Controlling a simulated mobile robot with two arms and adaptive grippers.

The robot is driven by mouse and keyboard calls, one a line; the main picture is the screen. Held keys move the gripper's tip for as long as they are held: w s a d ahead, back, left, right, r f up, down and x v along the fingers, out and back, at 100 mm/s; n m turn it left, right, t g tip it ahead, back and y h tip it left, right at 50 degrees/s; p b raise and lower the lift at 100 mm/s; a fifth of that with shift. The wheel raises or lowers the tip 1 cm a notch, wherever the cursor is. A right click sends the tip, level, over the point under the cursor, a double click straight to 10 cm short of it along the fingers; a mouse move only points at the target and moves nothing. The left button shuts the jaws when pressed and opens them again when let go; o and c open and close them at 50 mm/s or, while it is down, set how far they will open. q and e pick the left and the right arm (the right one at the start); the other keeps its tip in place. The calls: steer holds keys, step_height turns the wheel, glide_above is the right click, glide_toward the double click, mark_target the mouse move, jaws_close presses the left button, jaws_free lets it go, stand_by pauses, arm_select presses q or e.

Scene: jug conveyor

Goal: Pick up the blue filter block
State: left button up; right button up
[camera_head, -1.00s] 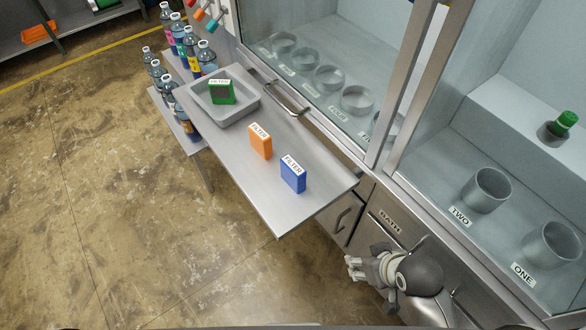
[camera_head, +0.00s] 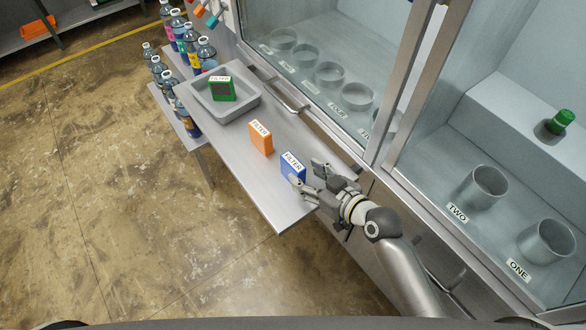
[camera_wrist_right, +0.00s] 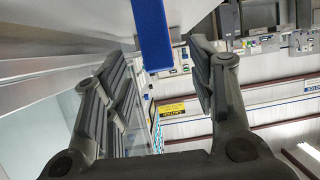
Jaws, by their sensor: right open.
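The blue filter block (camera_head: 291,168) stands upright near the front end of the metal table, with a white FILTER label on top. My right gripper (camera_head: 308,174) is open right beside it, its fingers at the block's right side. In the right wrist view the blue block (camera_wrist_right: 152,35) shows at the top between the two open fingers of the gripper (camera_wrist_right: 160,90). I cannot tell whether a finger touches it. My left gripper is not in view.
An orange filter block (camera_head: 261,138) stands just behind the blue one. A green filter block (camera_head: 222,89) stands in a grey tray (camera_head: 254,103). Several bottles (camera_head: 183,45) stand at the table's far left. A glass-fronted cabinet (camera_head: 330,40) borders the table on the right.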

mark_target(293, 166)
steer(key=shift+p+x, duration=0.6)
steer(key=shift+x, duration=2.9)
steer(key=shift+d, duration=0.1)
steer(key=shift+c, duration=0.4)
steer(key=c, duration=0.9)
steer(key=shift+c, duration=0.7)
steer(key=shift+r, duration=0.1)
